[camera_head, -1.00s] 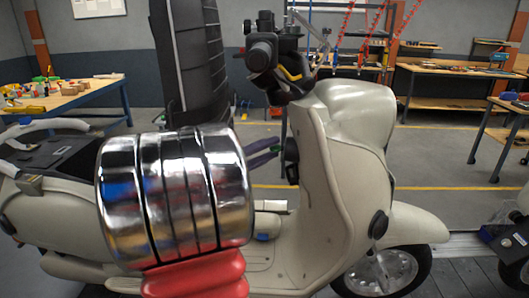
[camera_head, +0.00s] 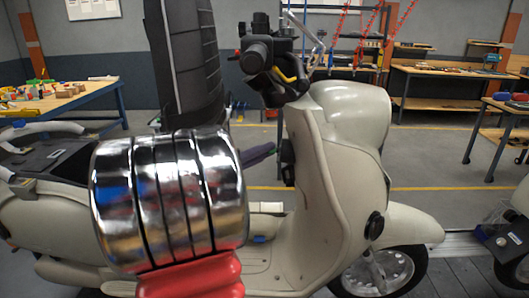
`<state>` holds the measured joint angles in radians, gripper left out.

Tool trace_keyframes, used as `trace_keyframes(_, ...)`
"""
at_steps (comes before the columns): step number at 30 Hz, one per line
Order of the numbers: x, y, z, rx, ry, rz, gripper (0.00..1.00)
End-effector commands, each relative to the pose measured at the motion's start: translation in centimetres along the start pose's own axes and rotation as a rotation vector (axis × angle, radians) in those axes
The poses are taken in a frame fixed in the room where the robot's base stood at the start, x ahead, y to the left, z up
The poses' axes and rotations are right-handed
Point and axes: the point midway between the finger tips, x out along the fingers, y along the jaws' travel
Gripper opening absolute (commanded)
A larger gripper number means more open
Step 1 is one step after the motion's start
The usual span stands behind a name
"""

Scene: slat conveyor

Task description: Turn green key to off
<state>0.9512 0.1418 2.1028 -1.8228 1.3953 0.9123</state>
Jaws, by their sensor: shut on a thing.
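A cream scooter (camera_head: 330,150) stands side-on, its front to the right. A black ignition lock (camera_head: 288,160) is on the inner face of its front shield. My gripper (camera_head: 270,150) shows as dark purple fingers reaching from behind the chrome part of my arm to this lock. The fingers are close together, shut on the green key at the lock. The key is almost wholly covered by the fingers, so I cannot make out its angle.
The handlebar (camera_head: 265,55) with its black grip is above the lock. A workbench with toys (camera_head: 60,105) stands at the left, and other benches (camera_head: 445,75) at the back right. Another vehicle (camera_head: 505,240) is at the right edge.

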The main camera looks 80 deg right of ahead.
Motion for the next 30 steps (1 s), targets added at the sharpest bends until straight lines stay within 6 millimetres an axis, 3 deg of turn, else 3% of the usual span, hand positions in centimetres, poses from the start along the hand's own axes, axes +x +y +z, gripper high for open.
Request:
trace_keyframes(15, -0.01, 0.04, 0.14, -0.153, 0.007, -0.140, 0.00)
trace_keyframes(16, -0.01, -0.06, 0.16, -0.153, 0.006, -0.137, 0.09)
trace_keyframes(24, -0.01, 0.03, 0.11, -0.151, 0.007, -0.133, 0.28)
trace_keyframes(30, -0.01, 0.08, 0.09, -0.150, 0.007, -0.132, 0.29)
